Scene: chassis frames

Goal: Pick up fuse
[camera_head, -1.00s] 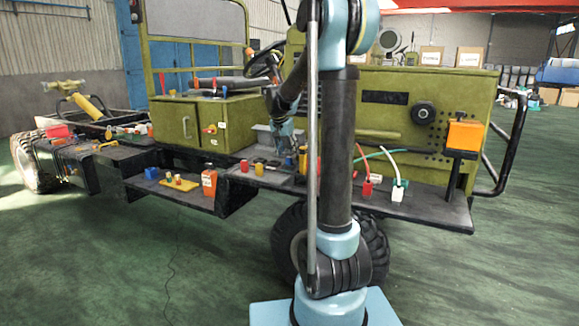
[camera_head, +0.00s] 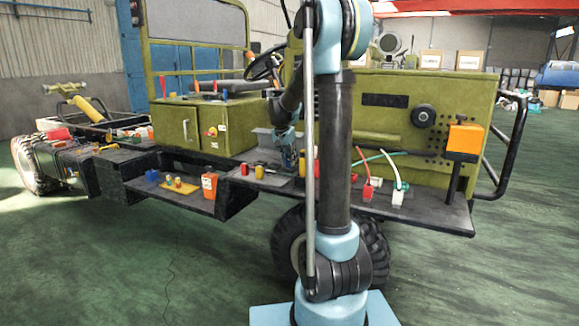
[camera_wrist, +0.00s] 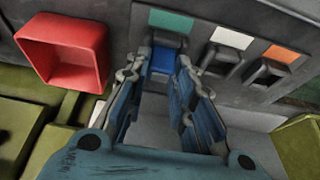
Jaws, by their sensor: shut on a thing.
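In the wrist view, my gripper (camera_wrist: 162,68) has its two ribbed blue fingers closed in around a small blue piece (camera_wrist: 163,60), which looks like the fuse. The piece sits at a dark panel, just below a green label (camera_wrist: 171,22). Whether it is still seated in its slot I cannot tell. In the head view, my gripper (camera_head: 289,158) is low over the vehicle's side shelf, partly beside my arm column; the fuse is too small or hidden to make out there.
Black clips (camera_wrist: 222,60) sit under white and orange labels to the right. A red open box (camera_wrist: 62,50) stands close on the left. A yellow-green block (camera_wrist: 300,142) is at lower right. An orange-red container (camera_head: 209,185) stands on the shelf.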

